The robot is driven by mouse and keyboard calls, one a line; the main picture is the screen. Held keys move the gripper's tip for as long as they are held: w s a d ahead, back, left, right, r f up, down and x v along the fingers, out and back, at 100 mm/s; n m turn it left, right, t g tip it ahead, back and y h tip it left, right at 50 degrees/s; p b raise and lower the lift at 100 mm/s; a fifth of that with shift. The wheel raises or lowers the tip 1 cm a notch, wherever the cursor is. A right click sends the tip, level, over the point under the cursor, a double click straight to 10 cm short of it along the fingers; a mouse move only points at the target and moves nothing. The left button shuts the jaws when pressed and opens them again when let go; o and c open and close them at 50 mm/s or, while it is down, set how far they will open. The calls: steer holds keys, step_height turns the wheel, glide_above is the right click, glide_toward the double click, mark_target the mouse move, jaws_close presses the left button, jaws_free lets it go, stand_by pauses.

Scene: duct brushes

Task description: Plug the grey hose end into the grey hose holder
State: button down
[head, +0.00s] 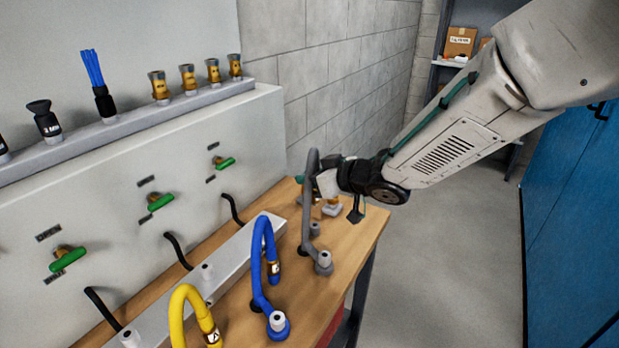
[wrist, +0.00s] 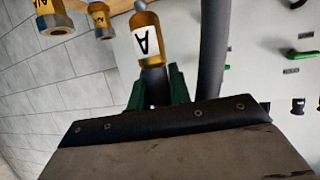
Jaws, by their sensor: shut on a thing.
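The grey hose (head: 308,205) rises from the wooden bench and bends over at the top towards my gripper (head: 322,183). In the wrist view the grey hose (wrist: 212,60) runs up beside the fingers. In the head view my gripper mostly hides this end. A grey holder (head: 324,263) with a pale round top stands on the bench below my gripper, apart from the held end.
A blue hose (head: 263,250) and a yellow hose (head: 183,298) loop up nearer the front. Brass fittings (head: 332,208) stand on the bench close under my gripper. A panel with green-handled valves (head: 160,202) is at left, blue cabinets (head: 575,190) at right.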

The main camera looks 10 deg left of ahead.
steer(key=shift+s+f, duration=0.1)
steer(key=shift+f, duration=0.1)
steer(key=shift+f, duration=2.85)
steer(key=shift+f, duration=0.45)
stand_by(0.3)
steer(key=c, duration=1.2)
jaws_free()
steer(key=shift+d, duration=0.1)
